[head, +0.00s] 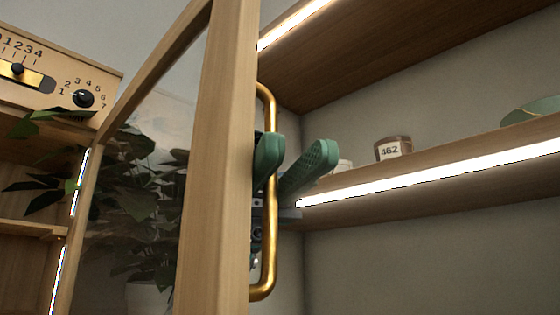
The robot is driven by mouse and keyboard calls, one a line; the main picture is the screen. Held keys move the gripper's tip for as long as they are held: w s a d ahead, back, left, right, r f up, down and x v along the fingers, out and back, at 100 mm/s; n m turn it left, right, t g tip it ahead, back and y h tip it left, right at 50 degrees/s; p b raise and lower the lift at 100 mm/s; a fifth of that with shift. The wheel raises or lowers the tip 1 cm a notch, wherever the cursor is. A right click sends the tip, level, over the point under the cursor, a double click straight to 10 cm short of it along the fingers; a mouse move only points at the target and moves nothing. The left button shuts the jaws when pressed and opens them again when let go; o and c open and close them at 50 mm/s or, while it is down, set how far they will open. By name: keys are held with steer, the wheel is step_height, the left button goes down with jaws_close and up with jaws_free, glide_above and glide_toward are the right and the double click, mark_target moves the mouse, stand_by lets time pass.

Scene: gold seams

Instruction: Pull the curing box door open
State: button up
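The curing box door (228,150) is a pale wooden frame with a glass pane. It stands swung out, with open shelving visible to its right. A vertical gold bar handle (268,270) is on the free edge of the door. My gripper (296,150) is at the upper middle of the handle, with two green fingers spread apart. The left finger overlaps the handle in the picture, and the right finger is clear to its right. I cannot tell whether either finger touches the bar. Part of the gripper body is hidden behind the door frame and handle.
A lit shelf (430,178) to the right holds a brown jar labelled 462 (393,148) and a green piece (533,110). A control panel (50,75) with a slider and knob is at upper left. A leafy plant (135,190) shows through the glass.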

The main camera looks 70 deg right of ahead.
steer(key=shift+w, duration=0.1)
steer(key=shift+p+v, duration=1.85)
steer(key=shift+v, duration=2.05)
